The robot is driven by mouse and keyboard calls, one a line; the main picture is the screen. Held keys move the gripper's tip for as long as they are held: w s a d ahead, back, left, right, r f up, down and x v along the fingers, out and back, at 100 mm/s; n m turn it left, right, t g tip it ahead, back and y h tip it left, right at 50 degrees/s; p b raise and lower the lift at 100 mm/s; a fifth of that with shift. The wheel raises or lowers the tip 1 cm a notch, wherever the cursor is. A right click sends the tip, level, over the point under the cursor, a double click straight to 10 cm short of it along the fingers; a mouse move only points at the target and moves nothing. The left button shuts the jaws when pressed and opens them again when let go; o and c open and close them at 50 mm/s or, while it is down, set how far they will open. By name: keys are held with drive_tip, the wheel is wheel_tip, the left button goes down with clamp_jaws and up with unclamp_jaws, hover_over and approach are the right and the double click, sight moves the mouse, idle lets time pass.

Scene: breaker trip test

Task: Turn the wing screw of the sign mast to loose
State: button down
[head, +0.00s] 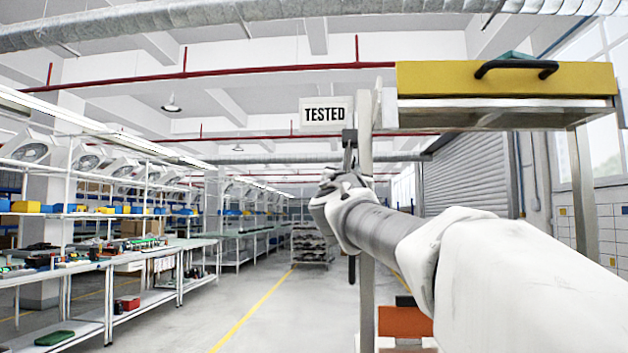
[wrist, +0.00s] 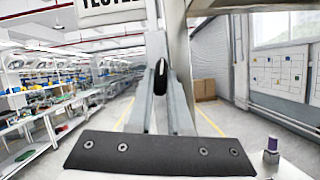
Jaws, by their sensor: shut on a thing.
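The white sign (head: 326,112) reading TESTED stands upright, with a dark bracket (head: 349,135) below its right end. Its lower edge also shows at the top of the wrist view (wrist: 112,12). My gripper (head: 347,165) is raised in front of the pale post, just below the sign. In the wrist view my gripper (wrist: 161,92) has its two grey fingers closed on a small black upright piece, the wing screw (wrist: 161,76). In the head view my wrist hides the screw. I cannot tell how far it is turned.
A pale upright post (head: 366,240) stands right behind my gripper. A yellow panel with a black handle (head: 515,78) is at the upper right. Long workbenches (head: 90,262) with parts line the left. The floor (head: 190,325) between is open.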

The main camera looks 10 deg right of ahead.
drive_tip(key=shift+d+n+t+y+b, duration=0.1)
drive_tip(key=shift+n+t+y+b, duration=0.4)
drive_tip(key=shift+n, duration=1.2)
drive_tip(key=shift+g+y, duration=0.3)
drive_tip(key=shift+y, duration=0.2)
drive_tip(key=c, duration=0.8)
unclamp_jaws()
drive_tip(key=shift+c, duration=0.2)
drive_tip(key=shift+s, duration=0.1)
drive_tip(key=b+v, duration=0.1)
drive_tip(key=v, duration=1.6)
drive_tip(key=shift+f+b, duration=0.15)
drive_tip(key=shift+b, duration=0.25)
drive_tip(key=shift+s, duration=0.15)
